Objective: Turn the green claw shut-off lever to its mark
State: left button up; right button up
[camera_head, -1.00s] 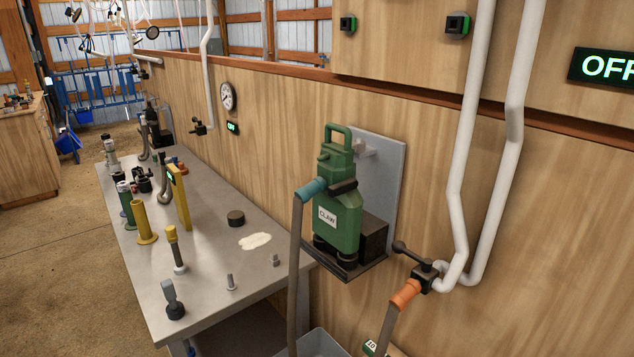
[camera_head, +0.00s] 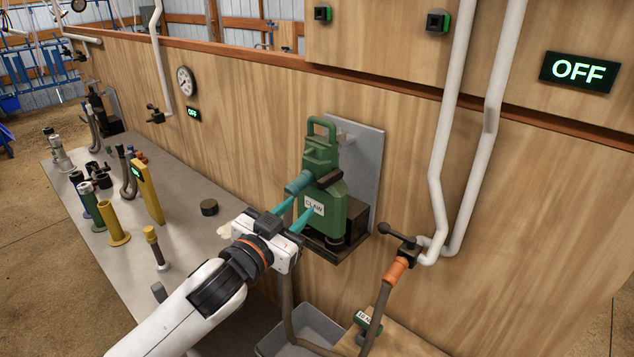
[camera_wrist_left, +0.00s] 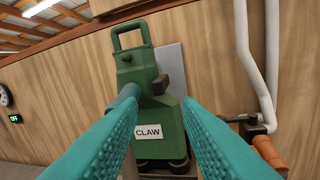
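The green claw (camera_head: 318,208), labelled CLAW, stands upright on a dark bracket at the wooden wall. It also fills the middle of the left wrist view (camera_wrist_left: 163,115). A dark bar (camera_head: 330,179) sticks out of its side beside the teal hose fitting (camera_head: 299,184). A black valve lever with a ball end (camera_head: 396,234) sits on the white pipe right of the claw, above an orange hose end. No mark can be made out. My left gripper (camera_head: 299,206) is open in front of the claw, teal fingers apart with nothing gripped. My right gripper is out of view.
White pipes (camera_head: 438,190) run down the wall right of the claw. A hose hangs below the claw over a grey bin (camera_head: 270,345). The metal bench (camera_head: 190,240) with several tools lies left. A sign (camera_head: 578,72) reads OFF. Wall right of the pipes is clear.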

aim_at(320, 187)
pick_arm(q)
jog(key=p+x, duration=0.2)
jog(key=x, duration=0.7)
jog(key=shift+a, duration=0.1)
jog(key=shift+w, duration=0.25)
jog(key=shift+c, duration=0.4)
